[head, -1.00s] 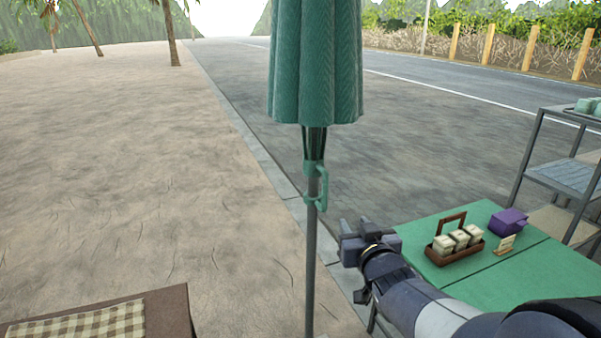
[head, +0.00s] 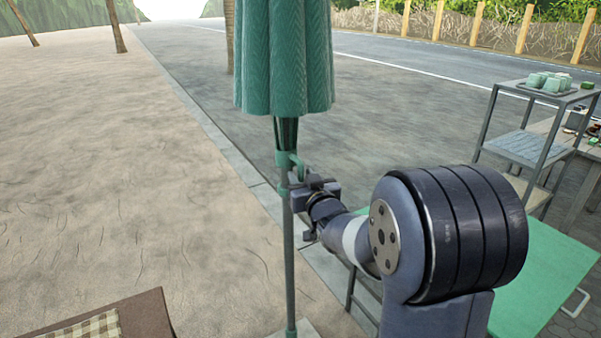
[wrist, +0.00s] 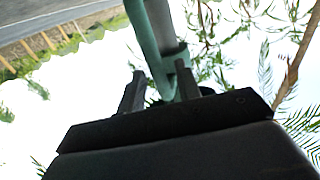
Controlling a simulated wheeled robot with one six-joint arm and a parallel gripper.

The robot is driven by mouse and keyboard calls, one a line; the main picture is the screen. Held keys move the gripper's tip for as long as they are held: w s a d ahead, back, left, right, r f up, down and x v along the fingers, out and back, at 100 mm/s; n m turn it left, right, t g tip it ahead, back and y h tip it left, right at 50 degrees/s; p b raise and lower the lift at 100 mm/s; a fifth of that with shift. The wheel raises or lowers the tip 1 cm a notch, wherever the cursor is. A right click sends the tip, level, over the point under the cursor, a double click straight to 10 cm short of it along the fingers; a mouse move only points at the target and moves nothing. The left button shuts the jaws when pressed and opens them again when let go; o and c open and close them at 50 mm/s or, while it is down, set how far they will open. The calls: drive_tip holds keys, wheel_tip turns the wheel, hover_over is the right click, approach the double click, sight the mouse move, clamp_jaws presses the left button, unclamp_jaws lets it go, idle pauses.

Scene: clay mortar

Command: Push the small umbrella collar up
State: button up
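The closed green umbrella (head: 285,60) stands upright on a thin grey pole (head: 290,260) in the head view. The small green collar (head: 283,159), with a loop handle on its right side, sits around the pole just below the canopy. My gripper (head: 300,186) is at the pole's right side, at the level of the handle's lower part. In the wrist view my gripper (wrist: 159,70) has its two fingers apart, with the green collar's handle (wrist: 150,35) reaching down between or just beyond them. I cannot tell whether a finger touches it.
A green table (head: 545,275) stands at the right, partly hidden by my arm. A metal shelf (head: 525,145) with a tray of cups stands behind it. A brown-edged table with a checked cloth (head: 85,328) is at the lower left. Sandy ground left of the pole is open.

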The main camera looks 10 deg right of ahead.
drive_tip(key=shift+w+a, duration=0.1)
drive_tip(key=shift+w, duration=0.6)
drive_tip(key=shift+c, duration=0.2)
clamp_jaws()
